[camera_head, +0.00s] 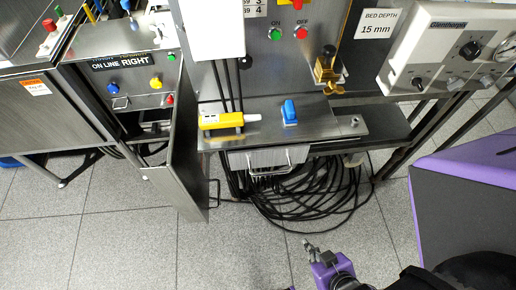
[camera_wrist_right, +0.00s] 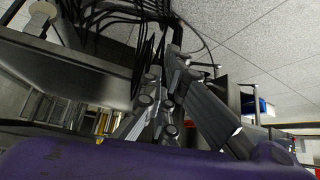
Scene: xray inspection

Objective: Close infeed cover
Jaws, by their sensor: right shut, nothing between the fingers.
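No part carries a readable infeed cover label. A grey metal door panel (camera_head: 181,165) stands swung out below the "ON LINE RIGHT" controls, with a dark bar handle (camera_head: 215,194) on its right side. A second panel (camera_head: 238,160) with a pale handle (camera_head: 268,166) sits under the machine's front ledge; I cannot tell which one is the cover. My right gripper (camera_head: 312,246) is shut and empty over the floor at bottom centre, apart from both panels. Its dark fingers (camera_wrist_right: 158,98) also show in the right wrist view. My left gripper is out of view.
A loose coil of black cables (camera_head: 315,205) lies on the floor below the machine. A yellow pendant (camera_head: 222,120) and a blue switch (camera_head: 289,112) are on the steel ledge (camera_head: 262,108). The tiled floor (camera_head: 125,235) at lower left is clear.

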